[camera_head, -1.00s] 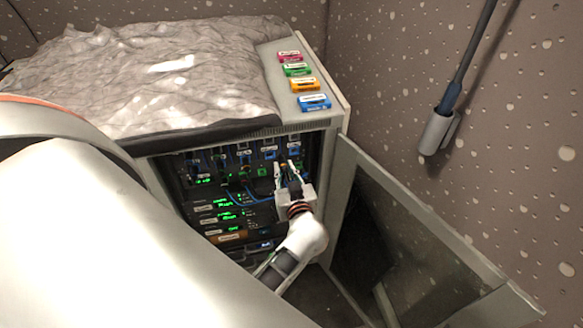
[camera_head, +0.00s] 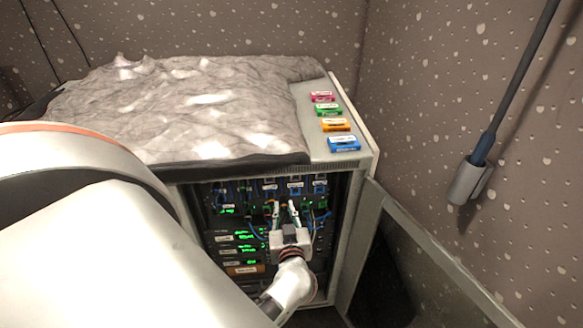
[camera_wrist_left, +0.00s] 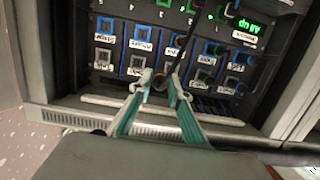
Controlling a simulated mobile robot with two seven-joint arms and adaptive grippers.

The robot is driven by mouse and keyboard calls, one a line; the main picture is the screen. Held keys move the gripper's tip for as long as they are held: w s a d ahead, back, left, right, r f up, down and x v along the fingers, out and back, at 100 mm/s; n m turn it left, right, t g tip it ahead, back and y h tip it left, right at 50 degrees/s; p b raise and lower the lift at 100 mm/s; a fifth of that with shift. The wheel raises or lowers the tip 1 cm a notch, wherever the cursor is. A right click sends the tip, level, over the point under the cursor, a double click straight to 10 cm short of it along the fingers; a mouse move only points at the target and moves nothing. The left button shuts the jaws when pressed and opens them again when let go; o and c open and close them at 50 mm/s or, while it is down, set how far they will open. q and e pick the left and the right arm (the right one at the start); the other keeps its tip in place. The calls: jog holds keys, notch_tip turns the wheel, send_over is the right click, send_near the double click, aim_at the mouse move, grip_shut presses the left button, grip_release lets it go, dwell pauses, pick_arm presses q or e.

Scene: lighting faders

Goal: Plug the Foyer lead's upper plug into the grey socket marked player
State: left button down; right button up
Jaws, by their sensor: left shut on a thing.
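My left gripper (camera_head: 284,208) is in front of the open rack, its fingers pointing into the upper socket rows. In the left wrist view its fingertips (camera_wrist_left: 160,84) are nearly together, closed on a small dark plug (camera_wrist_left: 160,80) that the fingers mostly hide. A dark cable (camera_wrist_left: 187,42) rises beside the fingertips. The held plug looks apart from the sockets. My right gripper is out of view.
The rack's front rail (camera_wrist_left: 150,124) runs below the sockets. An open glass door (camera_head: 425,270) stands on the right. A crumpled grey cover (camera_head: 200,105) and several coloured labelled blocks (camera_head: 336,125) lie on top. A lead hangs in a wall holder (camera_head: 468,182).

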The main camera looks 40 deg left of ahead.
pick_arm(q)
jog(key=s+a, duration=0.2)
jog(key=shift+s+a, duration=0.1)
jog(key=shift+s, duration=0.25)
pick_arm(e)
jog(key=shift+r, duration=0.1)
pick_arm(q)
jog(key=shift+w+a, duration=0.5)
dwell(0.5)
jog(key=x, duration=0.3)
jog(key=r+x, duration=0.1)
jog(key=x, duration=0.1)
jog(key=shift+a, duration=0.1)
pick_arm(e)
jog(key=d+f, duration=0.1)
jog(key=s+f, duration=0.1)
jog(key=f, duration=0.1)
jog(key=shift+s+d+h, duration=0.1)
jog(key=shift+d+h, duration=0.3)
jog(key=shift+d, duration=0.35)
